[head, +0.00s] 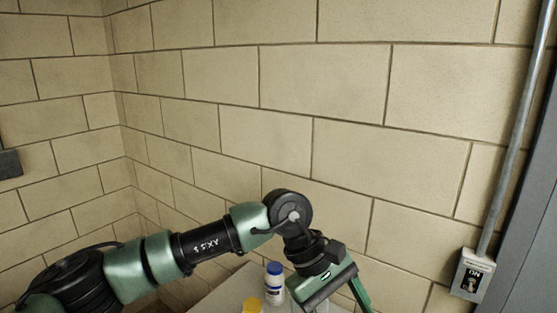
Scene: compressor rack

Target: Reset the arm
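My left arm (210,243) comes in from the lower left, green and black, and bends down at a dark joint. My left gripper (328,287) hangs at the bottom of the head view, over or in front of a pale surface. One green finger shows on its right side. The fingertips are cut off by the lower edge, so I cannot tell how far it is open or whether it holds anything. My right arm and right gripper are not in view.
A white bottle with a blue cap (274,280) stands close left of my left gripper. A yellow cap (252,306) shows in front of it. Both are on a pale surface (222,297). A switch box (472,274) with a conduit is at right. A block wall (290,90) stands behind.

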